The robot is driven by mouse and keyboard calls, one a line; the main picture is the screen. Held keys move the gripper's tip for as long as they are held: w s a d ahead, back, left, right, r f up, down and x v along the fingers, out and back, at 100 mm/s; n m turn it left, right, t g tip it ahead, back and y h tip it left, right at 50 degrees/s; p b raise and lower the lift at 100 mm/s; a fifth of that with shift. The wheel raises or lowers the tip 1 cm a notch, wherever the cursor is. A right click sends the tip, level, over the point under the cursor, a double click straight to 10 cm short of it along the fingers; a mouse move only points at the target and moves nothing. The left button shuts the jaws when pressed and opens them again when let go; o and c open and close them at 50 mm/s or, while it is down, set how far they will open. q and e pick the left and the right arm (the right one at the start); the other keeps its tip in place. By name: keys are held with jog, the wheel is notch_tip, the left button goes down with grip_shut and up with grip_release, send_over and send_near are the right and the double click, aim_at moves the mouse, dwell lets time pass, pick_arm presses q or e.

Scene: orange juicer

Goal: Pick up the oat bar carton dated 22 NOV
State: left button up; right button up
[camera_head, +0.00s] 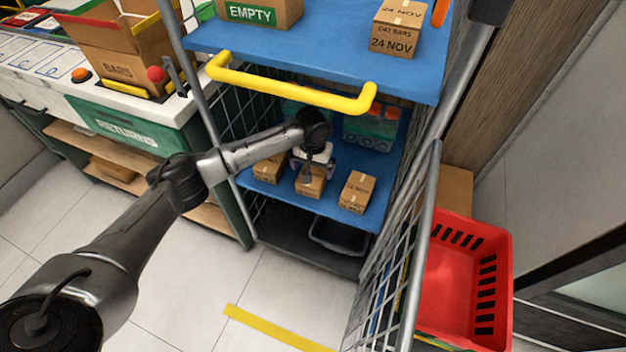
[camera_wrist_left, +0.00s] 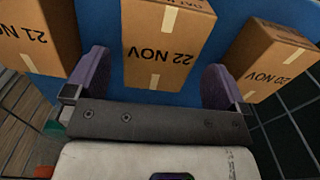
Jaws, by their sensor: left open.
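The oat bar carton dated 22 NOV (camera_wrist_left: 165,45) is a brown box with pale tape, its print upside down in the left wrist view. It is the middle box (camera_head: 310,183) of a row on the cart's lower blue shelf in the head view. My left gripper (camera_head: 312,165) is open above and behind that box. In the left wrist view its purple fingers (camera_wrist_left: 156,68) stand on either side of the box's near end, with a gap at each side. The box rests on the shelf, not gripped. My right gripper is out of view.
The upper blue shelf (camera_head: 330,55), with a yellow handle (camera_head: 290,93), overhangs the arm. A 24 NOV carton (camera_head: 396,30) stands on it. The open mesh door and a red basket (camera_head: 465,280) are at right.

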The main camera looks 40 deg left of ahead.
aim_at(313, 173)
pick_arm(q)
jog(key=shift+f+b, duration=1.75)
jog(key=shift+f, duration=0.95)
jog(key=shift+r, duration=0.1)
jog(key=shift+c, duration=1.3)
jog(key=c, duration=0.7)
jog(key=shift+o, duration=0.2)
jog(key=shift+r, duration=0.1)
